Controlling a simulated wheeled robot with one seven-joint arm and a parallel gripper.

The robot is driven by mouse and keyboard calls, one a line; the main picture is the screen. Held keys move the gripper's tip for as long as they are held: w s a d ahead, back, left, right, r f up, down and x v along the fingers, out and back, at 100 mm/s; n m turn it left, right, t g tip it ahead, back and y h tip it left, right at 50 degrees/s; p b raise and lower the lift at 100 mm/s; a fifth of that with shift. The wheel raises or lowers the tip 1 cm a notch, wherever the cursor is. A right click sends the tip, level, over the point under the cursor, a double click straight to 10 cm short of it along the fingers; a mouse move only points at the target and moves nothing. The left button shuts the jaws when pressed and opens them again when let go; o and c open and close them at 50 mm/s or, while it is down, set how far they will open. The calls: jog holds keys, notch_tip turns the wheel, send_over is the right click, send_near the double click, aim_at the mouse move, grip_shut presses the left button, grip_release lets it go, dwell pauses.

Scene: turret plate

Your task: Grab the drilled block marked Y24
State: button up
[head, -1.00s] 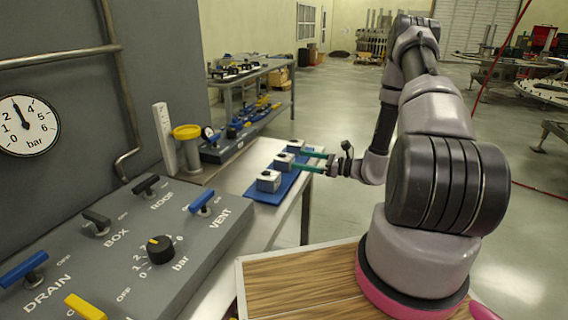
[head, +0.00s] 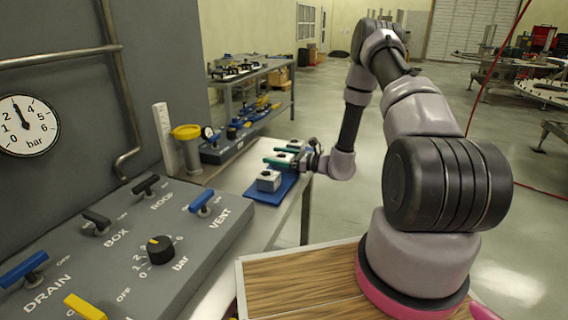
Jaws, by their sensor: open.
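Several small grey drilled blocks sit in a row on a blue mat (head: 262,195) on the bench. The nearest block (head: 268,181) is in clear view, with a dark hole in its top. Another block (head: 283,157) lies behind it, and the far block (head: 296,144) is at the back end of the row. The markings are too small to read, so I cannot tell which is Y24. My gripper (head: 277,156) is open, its green fingers pointing left, around or just over the middle block. The fingers partly hide that block.
A grey control panel (head: 150,240) with levers and a knob fills the front left. A yellow-topped cylinder (head: 187,134) and a white upright ruler (head: 163,135) stand behind it. A wooden top (head: 300,285) lies at the front. Open floor is at the right.

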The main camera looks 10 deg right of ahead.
grip_shut()
dwell(0.3)
